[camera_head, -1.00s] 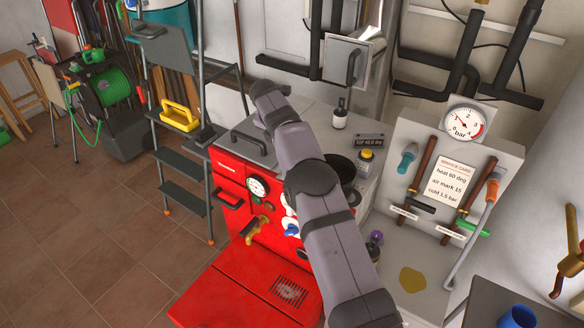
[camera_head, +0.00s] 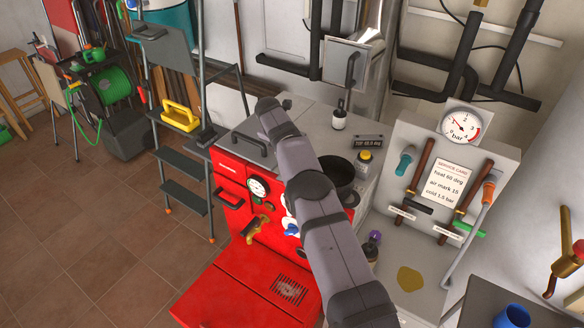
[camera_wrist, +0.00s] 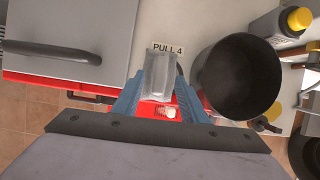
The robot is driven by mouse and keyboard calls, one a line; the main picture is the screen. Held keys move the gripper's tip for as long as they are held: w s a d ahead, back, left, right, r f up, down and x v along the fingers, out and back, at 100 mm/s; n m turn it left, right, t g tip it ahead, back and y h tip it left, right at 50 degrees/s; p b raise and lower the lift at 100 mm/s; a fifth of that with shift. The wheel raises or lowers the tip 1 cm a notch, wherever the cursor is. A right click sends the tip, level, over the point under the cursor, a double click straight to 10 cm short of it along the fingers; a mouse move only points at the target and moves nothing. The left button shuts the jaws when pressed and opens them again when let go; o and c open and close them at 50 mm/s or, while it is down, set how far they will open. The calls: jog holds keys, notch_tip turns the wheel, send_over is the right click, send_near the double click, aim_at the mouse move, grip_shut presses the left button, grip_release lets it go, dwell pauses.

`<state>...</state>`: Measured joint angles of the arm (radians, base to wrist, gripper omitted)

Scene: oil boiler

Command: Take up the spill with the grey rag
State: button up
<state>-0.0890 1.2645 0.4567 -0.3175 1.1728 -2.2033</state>
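The spill (camera_head: 409,279) is a flat yellow-brown patch on the light grey surface at the lower right, below the gauge panel. In the wrist view, a pale grey folded piece, seemingly the grey rag (camera_wrist: 159,78), sits between the two blue fingers of my gripper (camera_wrist: 162,82). The fingers flank it closely, but I cannot tell whether they press on it. The gripper is by the red boiler front, left of the black pot (camera_wrist: 238,76). In the head view my arm mostly hides it; a bit of white and blue shows beside the arm.
The pot (camera_head: 337,172) stands on the worktop close to my arm. A small dark bottle with a purple cap (camera_head: 373,243) stands near the spill. The gauge panel (camera_head: 447,185) with tools rises behind it. A blue cup (camera_head: 513,317) is at the lower right.

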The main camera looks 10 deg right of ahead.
jog(key=shift+p+x, duration=0.6)
jog(key=shift+x, duration=0.7)
grip_shut()
